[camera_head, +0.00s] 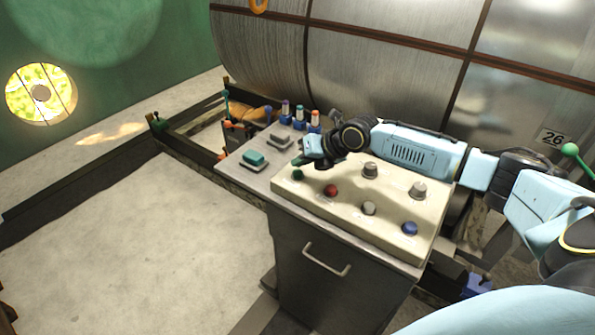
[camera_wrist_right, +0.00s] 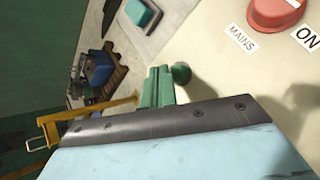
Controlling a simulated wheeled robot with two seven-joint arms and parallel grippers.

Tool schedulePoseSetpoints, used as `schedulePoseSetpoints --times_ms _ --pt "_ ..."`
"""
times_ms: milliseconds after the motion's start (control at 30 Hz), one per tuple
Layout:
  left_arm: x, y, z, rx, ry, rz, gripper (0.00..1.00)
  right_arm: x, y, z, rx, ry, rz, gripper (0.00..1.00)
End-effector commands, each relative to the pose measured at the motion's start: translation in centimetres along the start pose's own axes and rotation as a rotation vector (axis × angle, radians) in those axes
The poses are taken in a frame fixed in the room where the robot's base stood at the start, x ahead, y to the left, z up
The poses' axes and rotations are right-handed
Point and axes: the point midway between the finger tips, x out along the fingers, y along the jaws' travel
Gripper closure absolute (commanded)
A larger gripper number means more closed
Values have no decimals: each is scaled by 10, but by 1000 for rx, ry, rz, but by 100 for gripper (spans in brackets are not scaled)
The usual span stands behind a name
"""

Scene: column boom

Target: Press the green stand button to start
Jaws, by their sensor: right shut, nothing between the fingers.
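The green button (camera_head: 297,174) sits at the far left corner of the cream control panel (camera_head: 345,224). My right gripper (camera_head: 298,163) is at that corner, with its fingertips very close to the green button. In the right wrist view, the shut, empty green fingers (camera_wrist_right: 159,86) stand right beside the round green button (camera_wrist_right: 181,73). I cannot tell whether they touch it. My left gripper is not in view.
The panel also has a red button (camera_head: 330,191), a white button (camera_head: 369,208), a blue button (camera_head: 409,228) and grey knobs (camera_head: 370,170). A teal block (camera_head: 255,158) lies on the cabinet top to the left.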

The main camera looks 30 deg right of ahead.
Motion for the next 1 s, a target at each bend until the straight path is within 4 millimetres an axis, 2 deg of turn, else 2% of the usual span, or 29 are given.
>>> schedulePoseSetpoints --times_ms 300,600,1000 --pt "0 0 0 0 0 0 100 0 0 0 0 0 0 100" --pt "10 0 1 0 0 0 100 7 -5 -5 0 0 0 100" --pt "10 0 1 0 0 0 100 6 -4 -4 0 0 0 100"
